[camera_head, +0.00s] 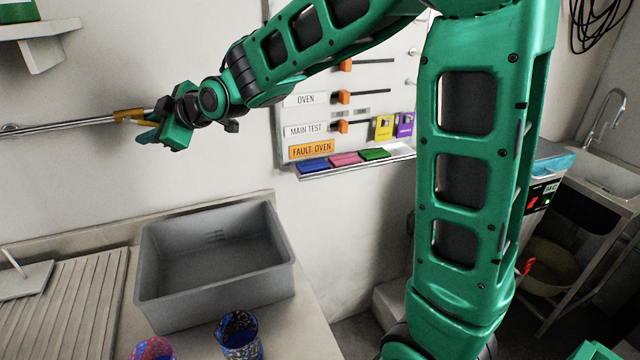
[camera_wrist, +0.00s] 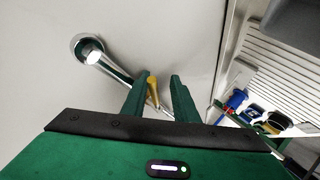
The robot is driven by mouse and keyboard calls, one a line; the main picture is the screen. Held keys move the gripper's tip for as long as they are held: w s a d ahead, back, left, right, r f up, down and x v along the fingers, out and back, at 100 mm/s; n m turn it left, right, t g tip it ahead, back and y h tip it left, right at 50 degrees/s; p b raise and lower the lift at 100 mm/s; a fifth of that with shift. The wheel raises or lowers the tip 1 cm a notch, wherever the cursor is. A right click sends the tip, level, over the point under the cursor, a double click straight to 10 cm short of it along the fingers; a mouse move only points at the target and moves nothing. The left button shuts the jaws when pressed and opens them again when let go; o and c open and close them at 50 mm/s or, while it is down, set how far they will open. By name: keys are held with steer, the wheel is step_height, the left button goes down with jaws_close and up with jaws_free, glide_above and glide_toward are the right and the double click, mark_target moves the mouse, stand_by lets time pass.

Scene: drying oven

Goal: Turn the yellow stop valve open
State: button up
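The yellow stop valve (camera_head: 128,115) sits on a thin metal pipe (camera_head: 70,126) along the wall at the left of the head view. Its yellow lever (camera_wrist: 152,88) shows between my fingertips in the wrist view, nearer the left finger. My gripper (camera_head: 150,134) is at the valve, at the pipe's right end. In the wrist view my gripper (camera_wrist: 163,90) has its two green fingers apart, with a gap between the lever and the right finger. I cannot tell whether the left finger touches the lever. The valve body is partly hidden by the fingers.
A grey basin (camera_head: 215,310) stands on the counter below, with a blue patterned cup (camera_head: 240,340) and a red one (camera_head: 152,348) in front. A board with orange switches (camera_head: 344,97) hangs on the wall to the right. A small shelf (camera_head: 40,31) is at upper left.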

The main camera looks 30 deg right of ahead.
steer(key=shift+s+f+m+y, duration=0.15)
steer(key=shift+m+y, duration=0.15)
steer(key=f+v, duration=0.1)
steer(key=v, duration=1)
steer(key=s+d+f+m+g+h, duration=0.3)
steer(key=s+d+f+m, duration=0.2)
steer(key=d, duration=0.6)
steer(key=s+d+f+m+g+h, duration=0.2)
steer(key=s+d+f+m+h, duration=0.2)
steer(key=s+d+f, duration=0.5)
steer(key=shift+s+d+m+g, duration=0.5)
steer(key=shift+d+m, duration=0.4)
steer(key=shift+d, duration=0.55)
steer(key=shift+c, duration=0.3)
